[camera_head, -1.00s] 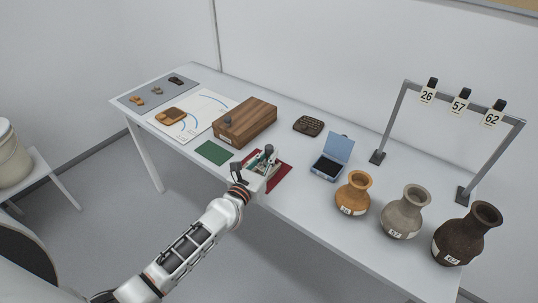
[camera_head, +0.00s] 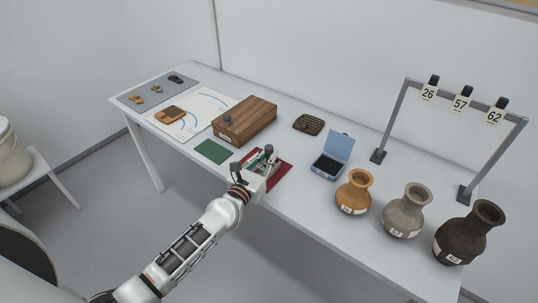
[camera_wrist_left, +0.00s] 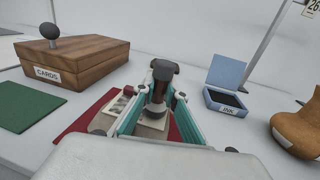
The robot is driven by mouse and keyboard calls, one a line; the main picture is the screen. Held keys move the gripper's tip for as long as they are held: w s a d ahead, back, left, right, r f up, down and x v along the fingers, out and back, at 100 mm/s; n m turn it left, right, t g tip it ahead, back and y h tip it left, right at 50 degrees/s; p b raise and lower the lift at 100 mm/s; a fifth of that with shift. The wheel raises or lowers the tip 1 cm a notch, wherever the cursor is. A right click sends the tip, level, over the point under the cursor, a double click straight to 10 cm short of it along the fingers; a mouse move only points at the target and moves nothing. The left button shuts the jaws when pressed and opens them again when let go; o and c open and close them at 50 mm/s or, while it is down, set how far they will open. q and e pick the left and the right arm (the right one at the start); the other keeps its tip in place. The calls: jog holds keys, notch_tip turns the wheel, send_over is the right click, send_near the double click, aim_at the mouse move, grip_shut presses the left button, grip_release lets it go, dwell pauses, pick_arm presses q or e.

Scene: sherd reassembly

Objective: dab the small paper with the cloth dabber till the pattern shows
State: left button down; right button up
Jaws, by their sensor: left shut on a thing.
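My left gripper (camera_head: 262,163) is over the red mat (camera_head: 285,177) near the table's front edge. In the left wrist view its teal fingers (camera_wrist_left: 158,108) are shut on the cloth dabber (camera_wrist_left: 160,82), a dark-topped handle with a brownish body, standing roughly upright. A small pale paper (camera_wrist_left: 152,128) shows below the dabber, between the fingers. The dabber hides part of it, and I cannot tell whether they touch or whether a pattern shows. A pale piece with dark marks (camera_wrist_left: 118,105) lies on the mat left of the fingers. My right gripper is not in view.
A wooden CARDS box (camera_head: 245,121) and a green mat (camera_head: 212,151) lie to the left. The open blue INK box (camera_head: 327,167) is to the right. Three numbered vases (camera_head: 403,213) stand farther right before a tag frame (camera_head: 466,101).

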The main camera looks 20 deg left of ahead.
aim_at(268, 147)
pick_arm(q)
jog(key=shift+f, duration=0.25)
dwell(0.8)
jog(key=shift+r+p, duration=1.5)
jog(key=shift+r, duration=0.35)
notch_tip(268, 147, up, 4)
jog(key=p, duration=0.3)
jog(key=shift+f, duration=0.25)
jog(key=shift+s+f, duration=0.1)
